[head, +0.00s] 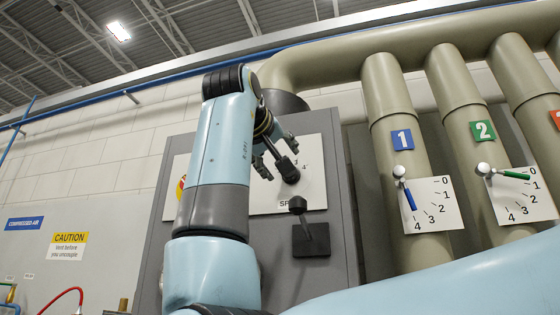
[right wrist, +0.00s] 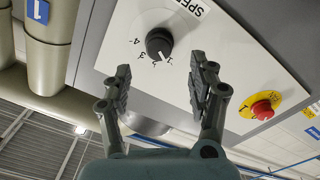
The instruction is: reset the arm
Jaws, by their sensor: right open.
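My right arm rises up the middle of the head view, and its gripper (head: 276,158) is in front of a grey control cabinet's white panel. The black speed knob (head: 289,173) is close to the fingers there, partly covered. In the right wrist view the right gripper (right wrist: 160,70) is open, with its two fingers apart and nothing between them. The black knob (right wrist: 160,44) sits just beyond the fingertips with a numbered scale around it; the fingers appear clear of it. My left gripper is not in view.
A black lever (head: 299,206) sticks out below the panel. A red button on a yellow plate (right wrist: 262,109) is beside the right finger. Beige pipes (head: 395,110) with numbered valve dials (head: 432,205) stand at right. A caution sign (head: 69,246) is on the left wall.

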